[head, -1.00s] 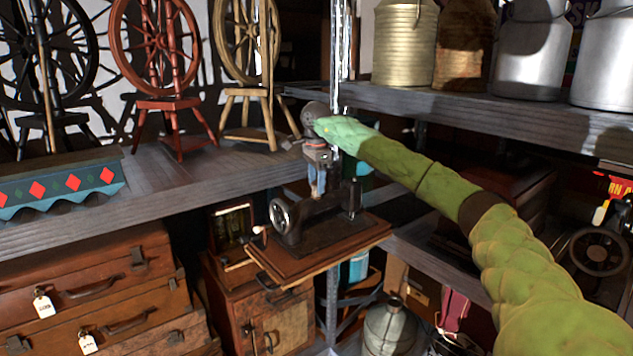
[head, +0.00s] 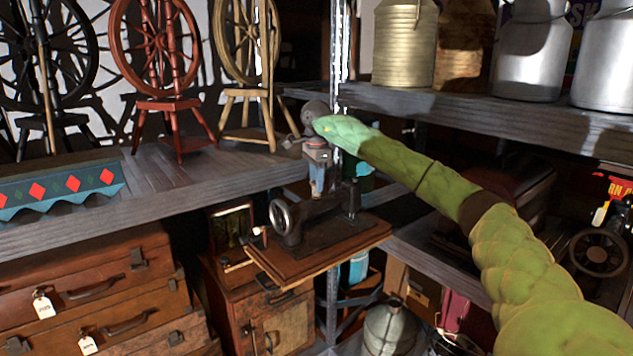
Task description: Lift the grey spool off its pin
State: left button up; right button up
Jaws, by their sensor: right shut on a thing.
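A black sewing machine (head: 322,217) with a handwheel stands on a wooden base (head: 320,262) in the middle of the head view. My right arm comes in from the right, and my right gripper (head: 317,188) points down at the top of the machine's arm. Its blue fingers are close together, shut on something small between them. The grey spool and its pin cannot be made out apart from the fingers; they hide that spot. I cannot tell whether the spool is still around the pin. My left gripper is not in view.
Spinning wheels (head: 160,70) stand on the left shelf (head: 190,185). Metal cans (head: 530,50) stand on the upper right shelf (head: 450,105), close above my right arm. Brown suitcases (head: 95,285) are stacked at the lower left. A metal post (head: 333,300) rises behind the machine.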

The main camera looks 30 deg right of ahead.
jog(key=shift+r+p, duration=0.8)
jog(key=shift+r, duration=2.25)
